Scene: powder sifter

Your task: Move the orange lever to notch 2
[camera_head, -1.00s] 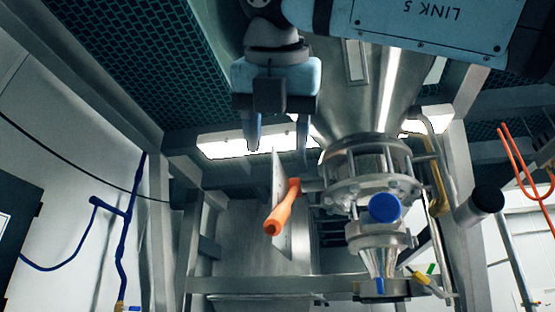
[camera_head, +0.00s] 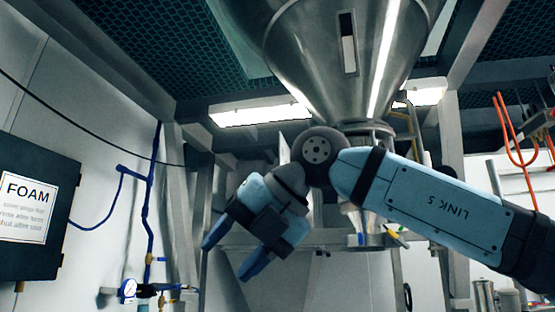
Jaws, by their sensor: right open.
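The steel hopper (camera_head: 290,60) of the powder sifter hangs at the upper middle, with its narrow lower neck partly behind my right arm. The orange lever cannot be seen now; my right wrist and forearm cover the area beside the neck. The notches are not visible either. My right gripper (camera_head: 229,256) is open and empty, its two blue fingers spread apart and pointing down and to the left. It is in front of the frame, left of the sifter neck, and no object is between the fingers. My left gripper is not in view.
A dark cabinet with a FOAM sign (camera_head: 27,205) is on the left wall. Blue piping (camera_head: 148,205) and a pressure gauge (camera_head: 128,290) are beside it. Steel frame posts (camera_head: 452,140) flank the sifter. Orange tubing (camera_head: 513,145) is at the right.

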